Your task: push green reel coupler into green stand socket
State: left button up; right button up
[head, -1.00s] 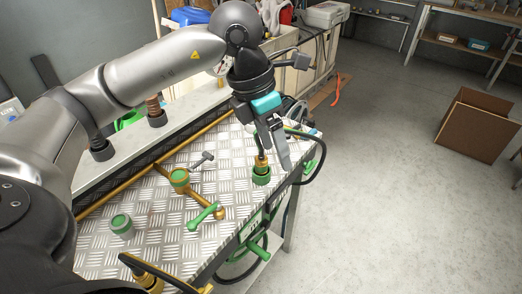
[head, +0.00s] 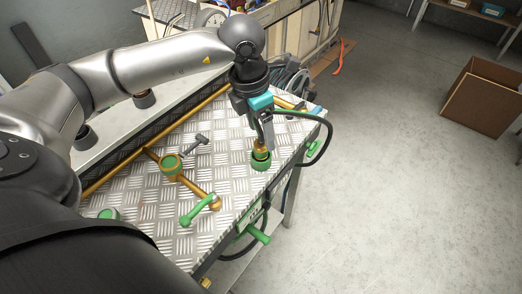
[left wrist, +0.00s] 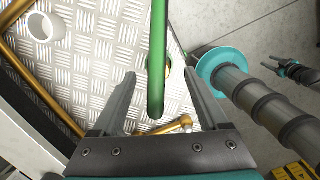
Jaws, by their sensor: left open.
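The green stand socket (head: 261,163) sits near the right edge of the metal-plate bench. A brass coupler (head: 261,151) stands upright at its mouth; I cannot tell how deep it sits. A green hose (head: 300,114) loops from the coupler over the bench edge. My left gripper (head: 266,143) is open, pointing down just above and around the coupler. In the left wrist view, the hose (left wrist: 158,60) runs between the spread fingers of the gripper (left wrist: 160,80) and hides most of the coupler and socket.
A brass pipe with a green-capped fitting (head: 171,165) and a green-handled valve (head: 200,209) lie left of the socket. A grey T-shaped piece (head: 195,144) is behind them. Another green fitting (head: 108,214) is at the near left. Open floor and a cardboard box (head: 487,97) are at right.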

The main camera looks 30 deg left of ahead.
aim_at(263, 142)
pick_arm(q)
jog(key=f, duration=0.5)
jog(key=shift+w, duration=0.4)
jog(key=shift+c, duration=0.4)
grip_shut()
